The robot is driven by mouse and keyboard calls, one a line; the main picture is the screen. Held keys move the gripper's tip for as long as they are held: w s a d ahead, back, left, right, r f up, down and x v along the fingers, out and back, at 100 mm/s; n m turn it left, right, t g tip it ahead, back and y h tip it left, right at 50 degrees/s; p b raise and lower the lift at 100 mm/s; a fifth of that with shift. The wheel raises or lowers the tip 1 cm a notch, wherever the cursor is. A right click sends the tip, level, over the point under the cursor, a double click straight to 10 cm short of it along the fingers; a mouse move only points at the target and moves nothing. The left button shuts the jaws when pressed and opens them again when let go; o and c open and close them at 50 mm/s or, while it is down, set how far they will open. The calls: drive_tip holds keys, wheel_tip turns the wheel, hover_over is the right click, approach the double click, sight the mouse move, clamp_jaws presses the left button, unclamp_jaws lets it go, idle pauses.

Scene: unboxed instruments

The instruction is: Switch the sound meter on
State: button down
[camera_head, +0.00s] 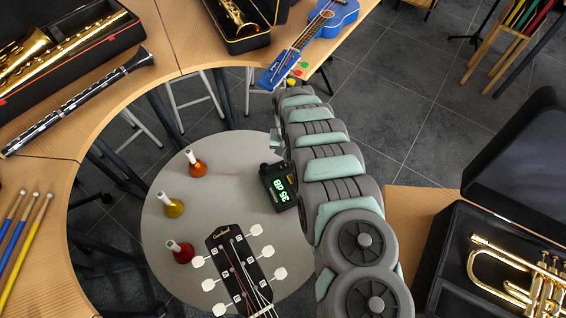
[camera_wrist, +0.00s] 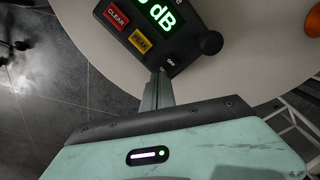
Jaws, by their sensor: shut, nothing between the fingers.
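The sound meter (camera_head: 278,187) is a small dark box on the round grey table, beside my arm. Its green display is lit and reads about "35 dB". In the wrist view the meter (camera_wrist: 185,47) shows part of the display with "dB", a red CLEAR button, a yellow button and a round black knob at its right corner. An "OFF" label and a partly covered label lie by its near edge. My gripper (camera_wrist: 161,78) is shut and empty, its tips at that near edge by the labels. The tips hide the switch area; I cannot tell whether they touch.
The round grey table (camera_head: 225,165) also holds red, yellow and orange hand bells (camera_head: 174,207). A guitar headstock (camera_head: 240,265) rises close in front of the meter. A curved wooden table (camera_head: 110,130) with instruments surrounds it, and a trumpet case (camera_head: 450,260) is at right.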

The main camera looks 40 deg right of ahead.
wheel_tip(320, 180, up, 5)
drive_tip(key=p, duration=0.3)
drive_tip(key=shift+f+p, duration=0.2)
drive_tip(key=shift+p, duration=0.2)
drive_tip(key=shift+w, duration=0.1)
